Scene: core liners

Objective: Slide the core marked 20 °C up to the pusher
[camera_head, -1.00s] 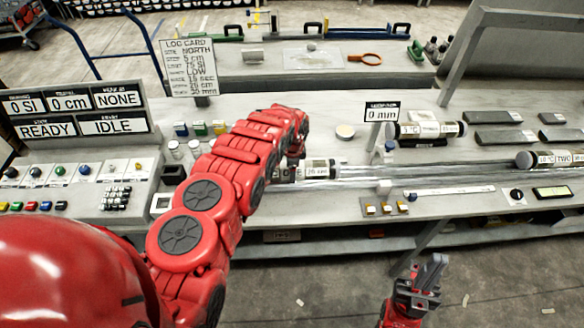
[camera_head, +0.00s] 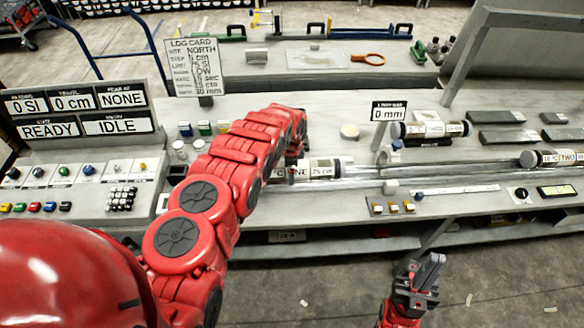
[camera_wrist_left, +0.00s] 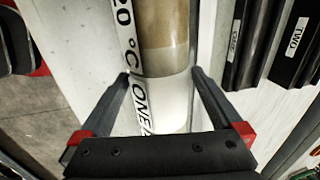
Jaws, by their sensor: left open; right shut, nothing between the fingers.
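The core marked 20 °C (camera_wrist_left: 165,55), a clear tube with brown and pale filling and a white label, runs between the fingers of my left gripper (camera_wrist_left: 160,77) in the left wrist view. That gripper is open, one finger on each side; I see no clear contact. In the head view the core (camera_head: 322,170) lies on the bench track, its label partly reading 75 cm, its left part hidden by my left arm and gripper (camera_head: 292,160). I cannot make out the pusher. My right gripper (camera_head: 428,270) is shut and empty in front of the bench.
A core marked TWO (camera_head: 552,158) lies farther right on the bench, and another core (camera_head: 432,130) rests behind the rails (camera_head: 420,172). A sign (camera_head: 388,111) reads 0 mm. The display panel (camera_head: 85,112) reads READY and IDLE. Dark blocks (camera_head: 508,137) lie at the right.

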